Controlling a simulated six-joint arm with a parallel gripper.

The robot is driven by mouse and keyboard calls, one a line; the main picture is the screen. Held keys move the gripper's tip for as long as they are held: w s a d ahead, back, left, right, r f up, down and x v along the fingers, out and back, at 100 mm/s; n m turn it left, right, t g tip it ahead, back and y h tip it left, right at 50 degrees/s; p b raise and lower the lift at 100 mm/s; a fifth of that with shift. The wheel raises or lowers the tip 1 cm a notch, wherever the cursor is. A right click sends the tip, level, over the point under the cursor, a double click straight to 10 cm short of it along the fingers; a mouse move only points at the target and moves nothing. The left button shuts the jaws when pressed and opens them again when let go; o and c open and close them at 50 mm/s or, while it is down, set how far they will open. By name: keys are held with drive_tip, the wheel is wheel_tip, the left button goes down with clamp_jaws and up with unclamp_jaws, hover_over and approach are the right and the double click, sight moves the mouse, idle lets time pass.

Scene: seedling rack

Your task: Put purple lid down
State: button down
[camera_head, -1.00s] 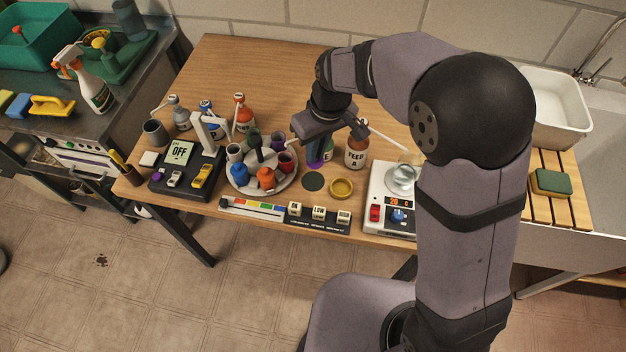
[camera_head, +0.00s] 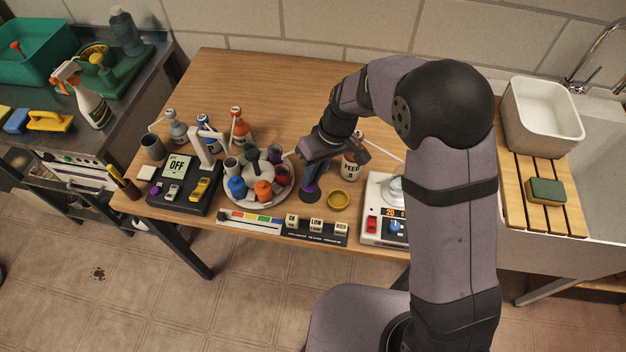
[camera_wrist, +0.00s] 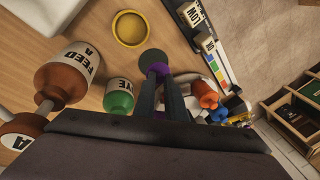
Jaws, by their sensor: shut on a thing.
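My gripper (camera_head: 312,180) is shut on the purple lid (camera_head: 311,187), of which only a little shows between and below the fingertips. In the wrist view, the purple lid (camera_wrist: 158,69) sits at the tips of my gripper (camera_wrist: 160,80), low over a dark round pad (camera_wrist: 152,57). The dark pad (camera_head: 311,196) also shows in the head view, just under the lid, near the table's front. I cannot tell whether the lid touches the pad.
A yellow dish (camera_head: 338,200) stands just right of the pad. The FEED A bottle (camera_wrist: 70,72) and a green bottle (camera_wrist: 118,97) stand close by. A round carousel of coloured pots (camera_head: 260,195) is left; labelled blocks (camera_head: 316,224) line the front edge.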

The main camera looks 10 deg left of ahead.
sight(312, 184)
drive_tip(key=shift+f+p, duration=0.45)
drive_tip(key=shift+f, duration=1.45)
drive_tip(key=shift+f, duration=0.2)
drive_tip(key=c, duration=1.8)
unclamp_jaws()
drive_tip(key=shift+r, duration=0.1)
drive_tip(key=shift+r, duration=0.15)
drive_tip(key=b+v, duration=0.3)
drive_tip(key=v, duration=0.9)
drive_tip(key=shift+d, duration=0.1)
drive_tip(key=shift+d, duration=0.1)
